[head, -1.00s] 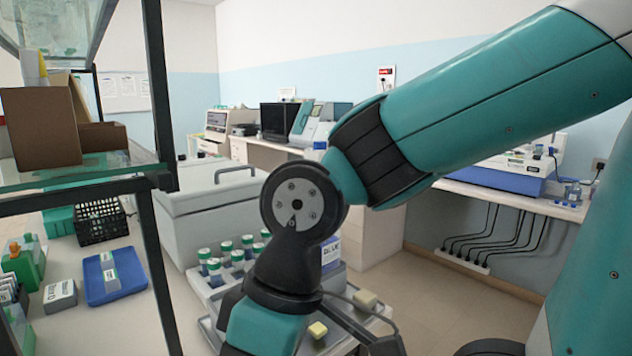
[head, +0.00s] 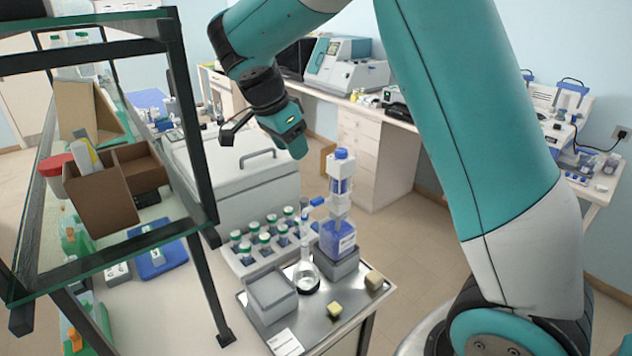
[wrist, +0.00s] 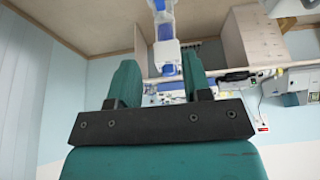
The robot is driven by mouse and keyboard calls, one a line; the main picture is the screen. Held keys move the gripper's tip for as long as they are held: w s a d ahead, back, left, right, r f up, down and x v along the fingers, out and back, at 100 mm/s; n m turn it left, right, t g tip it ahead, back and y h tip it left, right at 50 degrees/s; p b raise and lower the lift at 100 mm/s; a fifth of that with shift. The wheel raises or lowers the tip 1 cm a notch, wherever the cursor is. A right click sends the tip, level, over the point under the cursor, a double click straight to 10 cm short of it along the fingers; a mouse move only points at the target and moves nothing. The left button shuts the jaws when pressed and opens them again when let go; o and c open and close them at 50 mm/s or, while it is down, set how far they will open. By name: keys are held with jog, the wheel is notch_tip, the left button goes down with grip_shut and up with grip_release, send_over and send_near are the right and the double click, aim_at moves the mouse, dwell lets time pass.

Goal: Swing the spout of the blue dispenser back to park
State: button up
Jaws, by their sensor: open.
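The blue dispenser (head: 337,241) stands upright on a grey block on the steel cart, with a white pump column and blue cap. Its blue spout (head: 316,202) points left, its end above or close to the neck of a glass flask (head: 307,278). My gripper (head: 297,150) is up and left of the dispenser's cap, apart from it; its fingers are hard to separate there. In the wrist view my gripper (wrist: 161,78) is open and empty. The dispenser (wrist: 166,45) shows beyond and between the fingers, at the top; the spout is not clear there.
A rack of green-capped bottles (head: 262,240) stands behind the flask. A grey box (head: 271,296) and yellowish blocks (head: 374,280) share the cart top (head: 330,326). A glass-shelved rack (head: 190,130) stands at left.

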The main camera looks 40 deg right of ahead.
aim_at(317, 199)
jog(key=b+x, duration=1.1)
jog(key=x, duration=0.6)
jog(key=shift+f+b, duration=0.15)
jog(key=shift+b, duration=0.15)
grip_shut()
